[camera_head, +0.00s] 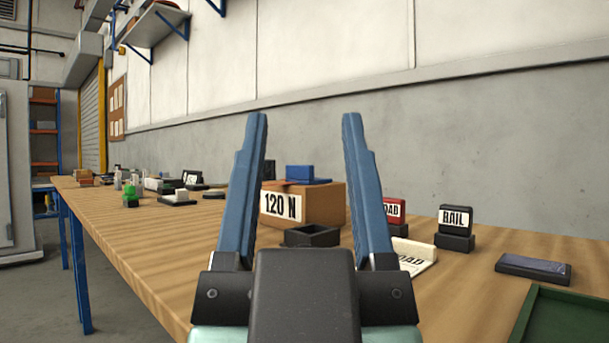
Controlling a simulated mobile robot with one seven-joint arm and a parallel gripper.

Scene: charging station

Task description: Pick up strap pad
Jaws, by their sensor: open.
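My gripper (305,120) is open and empty. Its two blue fingers point up and away over the table, widely apart. Between them, farther off, a brown box (328,205) labelled "120 N" stands on the wooden table (160,235). A blue block (299,172) on a flat blue piece lies on top of the box, apart from my fingers. It may be the strap pad, but no label on it can be read. The box's left part is partly hidden by my left finger.
A black open tray (312,236) sits before the box. To the right are a red-faced block (394,211), a white sign (414,256), a "RAIL" block (455,221), a dark flat slab (533,268) and a green tray (570,318). Several small items crowd the far left.

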